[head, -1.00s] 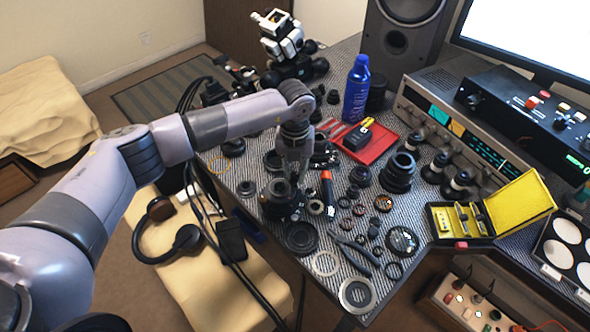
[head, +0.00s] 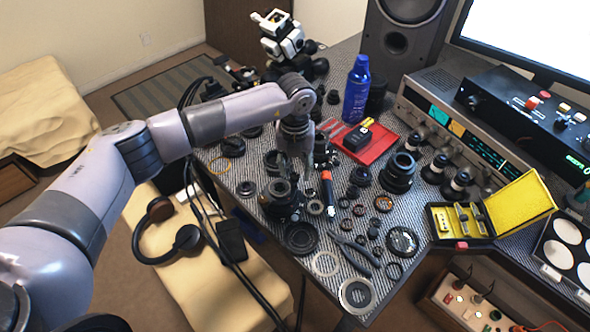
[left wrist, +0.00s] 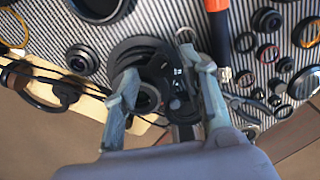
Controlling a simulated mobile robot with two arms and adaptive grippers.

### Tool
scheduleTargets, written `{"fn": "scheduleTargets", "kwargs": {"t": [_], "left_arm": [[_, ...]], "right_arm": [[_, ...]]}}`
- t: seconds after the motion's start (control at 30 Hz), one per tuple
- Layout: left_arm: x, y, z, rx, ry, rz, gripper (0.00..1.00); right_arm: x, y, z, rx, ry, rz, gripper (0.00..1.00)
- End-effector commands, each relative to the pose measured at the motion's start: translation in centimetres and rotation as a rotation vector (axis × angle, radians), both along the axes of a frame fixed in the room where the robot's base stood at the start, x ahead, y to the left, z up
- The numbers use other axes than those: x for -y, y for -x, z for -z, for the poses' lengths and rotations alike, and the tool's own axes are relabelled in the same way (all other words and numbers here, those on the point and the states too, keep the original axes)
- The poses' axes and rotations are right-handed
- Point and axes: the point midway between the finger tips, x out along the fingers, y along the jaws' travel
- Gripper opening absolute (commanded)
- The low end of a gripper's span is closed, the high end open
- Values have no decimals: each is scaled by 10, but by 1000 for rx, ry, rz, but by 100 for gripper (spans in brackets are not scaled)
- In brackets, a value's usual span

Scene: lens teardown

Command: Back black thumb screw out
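A black lens and its dark holder (head: 283,199) stand on the striped mat near the table's front-left edge. In the left wrist view the dark holder (left wrist: 178,88) shows between and beyond my fingers, with a round lens opening at its left. The black thumb screw cannot be told apart from the other black parts. My left gripper (head: 293,168) points down just above the holder. In the left wrist view my left gripper (left wrist: 162,68) has its two fingers well apart, with nothing clearly pinched. Contact with the holder cannot be told. My right gripper is out of view.
An orange-and-black handled tool (head: 327,187) lies close to the right of the holder. Several loose rings and lens parts cover the mat around it. Pliers (head: 357,252) lie in front. A red tray (head: 372,146) and a blue spray can (head: 356,92) stand behind.

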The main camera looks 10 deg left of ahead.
Motion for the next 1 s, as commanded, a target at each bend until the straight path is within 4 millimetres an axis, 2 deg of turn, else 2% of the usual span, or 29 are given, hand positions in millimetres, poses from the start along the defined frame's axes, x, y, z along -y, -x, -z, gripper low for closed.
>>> {"fn": "scheduleTargets", "kwargs": {"t": [0.3,0.5,0.67,1.0], "left_arm": [[0,-1,-69,4,2,0,40],[0,0,-96,1,1,0,40],[0,0,-105,0,0,0,40],[-2,-1,-105,0,0,3,40]], "right_arm": [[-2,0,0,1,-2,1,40],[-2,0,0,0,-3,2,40],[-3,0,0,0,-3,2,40],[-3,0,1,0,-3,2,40]]}}
